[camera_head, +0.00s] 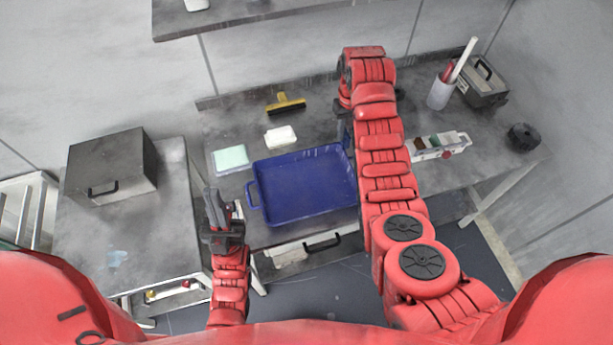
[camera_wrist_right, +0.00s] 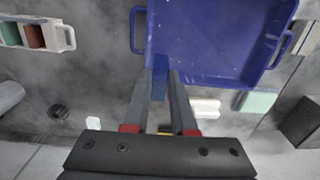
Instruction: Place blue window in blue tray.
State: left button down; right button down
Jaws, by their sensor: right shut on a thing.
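The blue tray (camera_head: 305,185) lies on the middle of the bench and looks empty; part of it also shows in the right wrist view (camera_wrist_right: 215,35). My right gripper (camera_wrist_right: 163,74) is shut on a thin blue piece, the blue window (camera_wrist_right: 160,88), at the tray's edge. In the head view the blue window (camera_head: 348,137) shows as a small strip by the tray's far right corner, mostly hidden by my right arm. I cannot tell whether it touches the tray. My left gripper (camera_head: 217,203) is left of the tray, away from the window; its finger gap is unclear.
A pale green block (camera_head: 230,160), a white block (camera_head: 281,137) and a yellow-handled tool (camera_head: 287,104) lie left of and behind the tray. A white rack (camera_head: 438,147), a cup (camera_head: 439,94), a toolbox (camera_head: 484,83) and a black round object (camera_head: 523,137) stand to the right.

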jog(key=shift+s+f, duration=0.65)
jog(key=shift+f, duration=0.2)
jog(key=s+a+f+p, duration=0.1)
jog(key=s+f+p, duration=0.25)
jog(key=s, duration=0.55)
jog(key=s+f+p, duration=0.3)
jog(key=s+f, duration=0.1)
jog(key=s, duration=0.5)
jog(key=shift+m, duration=0.3)
jog(key=w+a+b, duration=0.2)
jog(key=w+b, duration=0.1)
jog(key=w+a+f+b, duration=0.1)
jog(key=w+a+b, duration=0.1)
jog(key=w+a, duration=0.1)
jog(key=w+a+f+b, duration=0.1)
jog(key=w+a+b, duration=0.1)
jog(key=w+b, duration=0.1)
jog(key=shift+w+a+b, duration=0.35)
jog(key=shift+w, duration=0.25)
jog(key=shift+w+a+r+p, duration=0.2)
jog(key=shift+w+a+p, duration=0.1)
jog(key=shift+w+a, duration=0.3)
jog(key=shift+w+a+r+p, duration=0.15)
jog(key=shift+w+a+p, duration=0.2)
jog(key=shift+w, duration=0.3)
